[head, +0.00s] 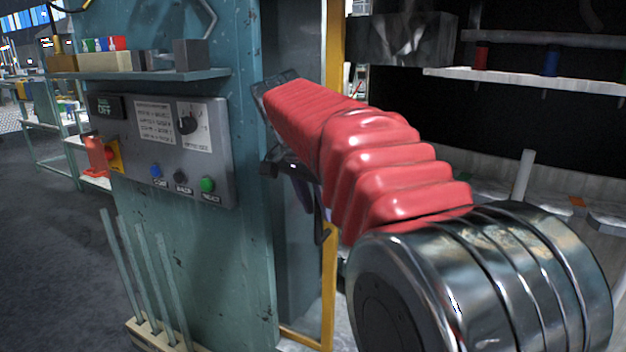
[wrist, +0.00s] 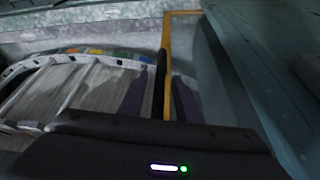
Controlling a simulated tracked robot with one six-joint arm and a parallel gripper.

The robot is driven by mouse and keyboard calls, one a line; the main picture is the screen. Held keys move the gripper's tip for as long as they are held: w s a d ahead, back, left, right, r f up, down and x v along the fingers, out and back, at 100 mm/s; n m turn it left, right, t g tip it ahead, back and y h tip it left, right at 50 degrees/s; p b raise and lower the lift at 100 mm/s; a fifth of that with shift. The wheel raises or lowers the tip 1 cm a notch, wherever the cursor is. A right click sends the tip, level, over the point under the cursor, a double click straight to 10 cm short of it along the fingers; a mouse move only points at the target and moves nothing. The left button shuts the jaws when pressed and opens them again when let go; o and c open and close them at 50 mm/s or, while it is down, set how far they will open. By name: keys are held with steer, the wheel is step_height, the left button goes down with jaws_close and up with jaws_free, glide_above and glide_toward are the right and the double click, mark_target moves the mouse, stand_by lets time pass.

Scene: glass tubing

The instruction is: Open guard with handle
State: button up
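The guard is a yellow-edged panel; its frame (head: 329,285) stands upright beside the teal cabinet in the head view and its edge also shows in the wrist view (wrist: 167,50). My gripper (wrist: 158,98) has two purplish fingers apart, one on each side of the handle and yellow edge. Contact cannot be told. In the head view my arm partly hides the gripper and guard.
A teal cabinet (head: 225,260) with a grey control panel (head: 165,148) stands left of the guard. Several rods (head: 150,275) stand in a low holder before it. Right of the frame is a dark interior with a shelf (head: 530,80). Grey floor is open at far left.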

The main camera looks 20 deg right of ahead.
steer(key=v, duration=1.3)
steer(key=shift+w, duration=0.1)
steer(key=a+f+n+t+y, duration=0.2)
steer(key=a+f+n, duration=0.2)
steer(key=f+n, duration=0.6)
steer(key=s+a+f+n+y, duration=0.1)
steer(key=s+a+f, duration=0.1)
steer(key=s+f, duration=0.6)
steer(key=s+a+f+n+t+y, duration=0.1)
steer(key=s+a+f, duration=0.2)
steer(key=s+f, duration=0.5)
steer(key=shift+s+f+n+t, duration=0.3)
steer(key=shift+s+f, duration=0.05)
steer(key=shift+s, duration=2.65)
